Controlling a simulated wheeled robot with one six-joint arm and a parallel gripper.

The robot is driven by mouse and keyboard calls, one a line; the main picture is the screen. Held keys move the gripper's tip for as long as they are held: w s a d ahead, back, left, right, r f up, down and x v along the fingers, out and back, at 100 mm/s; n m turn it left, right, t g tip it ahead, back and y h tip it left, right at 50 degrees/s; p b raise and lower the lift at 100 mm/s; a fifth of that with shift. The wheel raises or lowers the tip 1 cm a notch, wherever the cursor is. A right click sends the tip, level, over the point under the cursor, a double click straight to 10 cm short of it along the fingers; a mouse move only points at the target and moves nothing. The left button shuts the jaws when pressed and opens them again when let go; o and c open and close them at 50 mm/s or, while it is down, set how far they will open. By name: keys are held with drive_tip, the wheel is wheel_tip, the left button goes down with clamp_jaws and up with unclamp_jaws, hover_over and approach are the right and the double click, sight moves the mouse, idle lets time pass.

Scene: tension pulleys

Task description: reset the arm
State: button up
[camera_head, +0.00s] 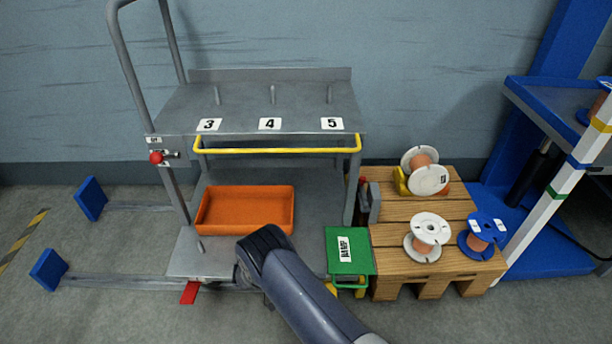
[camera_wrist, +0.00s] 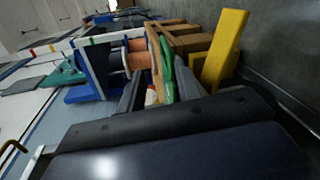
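My arm (camera_head: 300,290) rises from the bottom of the head view and bends in front of the grey cart's lower deck; my gripper is hidden there behind the arm. In the wrist view my gripper (camera_wrist: 158,82) shows two dark fingers set apart, with no object clearly held between them. The wrist view is tilted on its side, with a wooden pallet, a spool and a green panel beyond the fingers.
The grey cart (camera_head: 270,105) has pegs marked 3, 4, 5 and a yellow bar. An orange bin (camera_head: 246,209) sits on its lower deck. A green ramp plate (camera_head: 349,250) adjoins the wooden pallet (camera_head: 395,240) holding several spools. A blue rack (camera_head: 540,95) stands right.

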sight(335, 285)
drive_tip(key=d, duration=0.3)
drive_tip(key=d+f+b, duration=0.1)
drive_tip(key=d, duration=0.2)
drive_tip(key=shift+d+f, duration=0.1)
drive_tip(key=shift+d, duration=0.05)
drive_tip(key=a+r+p, duration=0.2)
drive_tip(key=a, duration=0.6)
drive_tip(key=d+f+b, duration=0.1)
drive_tip(key=d, duration=0.6)
drive_tip(key=d+f+b, duration=0.1)
drive_tip(key=d, duration=0.2)
drive_tip(key=shift+d+f+b, duration=0.2)
drive_tip(key=shift+f+b, duration=0.1)
drive_tip(key=shift+b, duration=0.05)
drive_tip(key=shift+d+r, duration=0.1)
